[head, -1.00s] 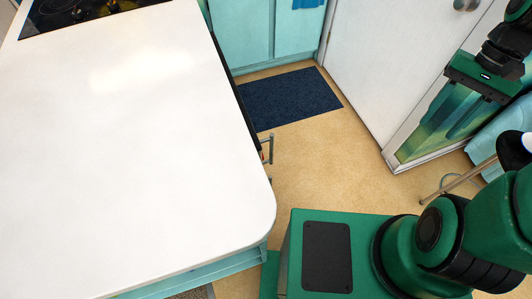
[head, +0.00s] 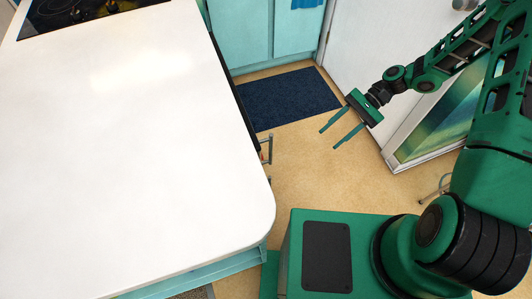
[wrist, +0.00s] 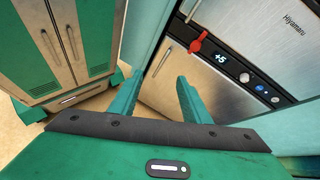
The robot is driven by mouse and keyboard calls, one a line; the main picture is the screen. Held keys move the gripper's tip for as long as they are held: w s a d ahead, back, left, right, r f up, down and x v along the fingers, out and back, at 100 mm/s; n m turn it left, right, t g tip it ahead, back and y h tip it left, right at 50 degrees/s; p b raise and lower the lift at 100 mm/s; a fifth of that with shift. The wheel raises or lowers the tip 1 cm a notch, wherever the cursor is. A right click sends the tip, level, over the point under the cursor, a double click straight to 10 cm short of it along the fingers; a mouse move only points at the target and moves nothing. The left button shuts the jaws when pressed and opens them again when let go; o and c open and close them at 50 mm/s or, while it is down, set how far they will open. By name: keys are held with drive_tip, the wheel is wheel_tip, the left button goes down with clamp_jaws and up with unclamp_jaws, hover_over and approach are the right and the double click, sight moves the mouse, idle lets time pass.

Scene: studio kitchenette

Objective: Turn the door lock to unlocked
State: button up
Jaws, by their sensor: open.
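My gripper (head: 329,139) is open and empty in the head view, held in front of the white door (head: 362,38) with its fingers pointing down and left. In the wrist view my gripper (wrist: 158,76) shows its two fingers apart with nothing between them. Beyond the fingers is a steel appliance (wrist: 165,88) with a lit display. A small red lever-like part (wrist: 197,43) sits on its front, beyond the right finger and apart from it. I cannot tell whether this part is the door lock. The white door's round knob (head: 465,4) is cut by the top edge; no lock shows clearly on that door.
A white countertop (head: 130,150) with a black hob (head: 75,14) fills the left. A dark blue mat (head: 290,97) lies on the floor before turquoise cabinets (head: 245,30). A framed green picture (head: 440,125) stands at the right. The tan floor (head: 310,175) between is clear.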

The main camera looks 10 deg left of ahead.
drive_tip(key=s+a+f+m+y, duration=0.1)
drive_tip(key=s+a+f+y, duration=0.1)
drive_tip(key=a, duration=0.5)
drive_tip(key=s+a+f+m+y, duration=0.1)
drive_tip(key=s+a+f+y, duration=0.1)
drive_tip(key=a, duration=0.5)
drive_tip(key=s+a+f+m+y, duration=0.1)
drive_tip(key=s+a+f+y, duration=0.1)
drive_tip(key=a, duration=0.5)
drive_tip(key=shift+a+f+g+y, duration=0.3)
drive_tip(key=shift+a+g+y, duration=0.1)
drive_tip(key=shift+y, duration=0.1)
drive_tip(key=c, duration=1)
